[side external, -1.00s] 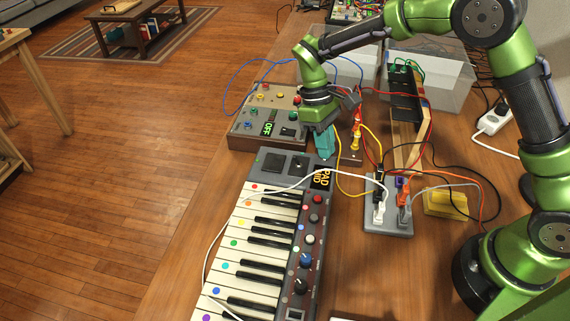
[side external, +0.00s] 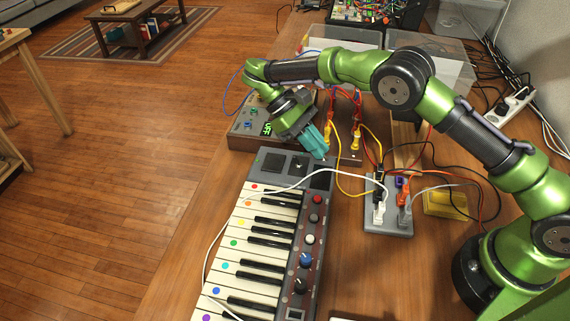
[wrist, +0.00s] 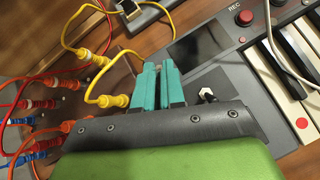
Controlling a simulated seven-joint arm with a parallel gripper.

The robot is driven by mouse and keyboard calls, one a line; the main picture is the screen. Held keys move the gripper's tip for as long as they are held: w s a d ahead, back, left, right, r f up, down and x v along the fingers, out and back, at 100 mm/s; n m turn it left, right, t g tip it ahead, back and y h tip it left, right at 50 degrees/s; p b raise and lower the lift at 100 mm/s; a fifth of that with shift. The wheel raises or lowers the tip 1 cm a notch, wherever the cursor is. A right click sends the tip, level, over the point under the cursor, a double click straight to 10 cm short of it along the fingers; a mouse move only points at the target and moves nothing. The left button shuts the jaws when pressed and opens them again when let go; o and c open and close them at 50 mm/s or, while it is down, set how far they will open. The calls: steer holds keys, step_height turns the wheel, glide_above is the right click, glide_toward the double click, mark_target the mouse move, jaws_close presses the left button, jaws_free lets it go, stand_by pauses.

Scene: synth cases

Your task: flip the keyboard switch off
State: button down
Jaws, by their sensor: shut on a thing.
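The keyboard (side external: 262,225) lies along the table with its coloured-dot keys towards the camera; its back panel also shows in the wrist view (wrist: 228,75). Its small display (side external: 322,180) is dark, also in the wrist view (wrist: 200,42). My gripper (side external: 322,153) is at the panel's back right corner, tilted, its teal fingers reaching down to it. In the wrist view the fingertips (wrist: 158,66) are close together beside the display. They are shut on the keyboard switch, which the fingers hide. A small pale-tipped lever (wrist: 207,95) stands on the panel beside the fingers.
A synth box (side external: 247,140) sits behind the keyboard, partly behind my gripper. Yellow and red patch cables (side external: 355,138) rise close to the fingers. A power strip (side external: 390,222) with plugs lies to the right. A white cable (side external: 345,172) crosses the keyboard.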

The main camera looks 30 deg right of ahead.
stand_by(0.4)
steer(key=c, duration=1.2)
jaws_free()
steer(key=shift+r, duration=0.15)
steer(key=shift+r, duration=0.35)
steer(key=r, duration=0.2)
steer(key=shift+s+d+r, duration=0.1)
steer(key=shift+s+r, duration=0.25)
steer(key=shift+r, duration=0.05)
steer(key=shift+s+d+r, duration=0.2)
steer(key=shift+s+d, duration=0.45)
steer(key=shift+s, duration=1.8)
steer(key=shift+s+d+r, duration=0.25)
steer(key=shift+s+d, duration=0.45)
steer(key=shift+s, duration=1.75)
steer(key=shift+s+d+r, duration=0.2)
steer(key=shift+s+d, duration=0.45)
steer(key=shift+s, duration=1.8)
